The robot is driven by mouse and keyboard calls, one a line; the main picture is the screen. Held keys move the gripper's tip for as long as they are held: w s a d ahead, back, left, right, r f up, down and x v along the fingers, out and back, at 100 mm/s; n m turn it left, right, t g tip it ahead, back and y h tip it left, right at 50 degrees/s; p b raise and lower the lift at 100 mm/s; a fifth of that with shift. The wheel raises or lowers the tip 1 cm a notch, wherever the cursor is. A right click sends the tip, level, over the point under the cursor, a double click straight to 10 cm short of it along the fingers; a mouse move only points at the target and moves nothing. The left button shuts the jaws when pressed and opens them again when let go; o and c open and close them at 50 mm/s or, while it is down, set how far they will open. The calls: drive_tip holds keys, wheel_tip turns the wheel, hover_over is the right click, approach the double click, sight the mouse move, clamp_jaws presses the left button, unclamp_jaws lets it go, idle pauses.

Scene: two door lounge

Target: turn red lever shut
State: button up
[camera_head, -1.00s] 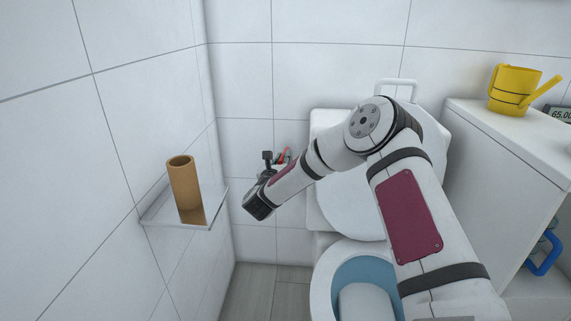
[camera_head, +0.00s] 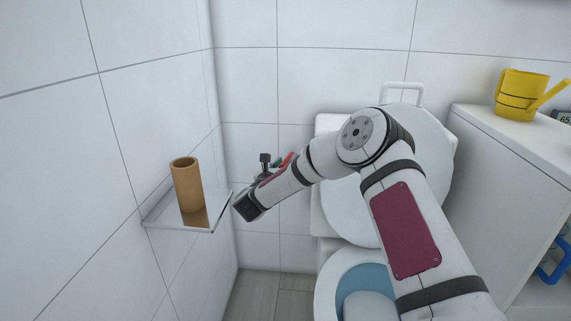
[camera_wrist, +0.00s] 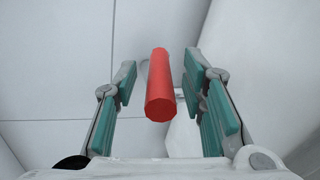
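The red lever (camera_wrist: 160,82) is a faceted red bar in the middle of the wrist view, its near end toward the camera. My gripper (camera_wrist: 160,70) is open, with one teal-padded finger on each side of the lever. Gaps show between the lever and the pads, so I see no contact. In the head view a small part of the red lever (camera_head: 288,158) shows by the back wall, just beyond my forearm. My arm hides most of my gripper there.
A small shelf (camera_head: 160,221) with a brown cardboard tube (camera_head: 187,184) sticks out from the left wall, close to my wrist. The toilet (camera_head: 347,214) stands below and behind my arm. A white cabinet (camera_head: 515,150) with a yellow watering can (camera_head: 519,94) is at right.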

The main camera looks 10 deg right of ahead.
drive_tip(key=v, duration=0.7)
drive_tip(key=shift+s+a, duration=0.1)
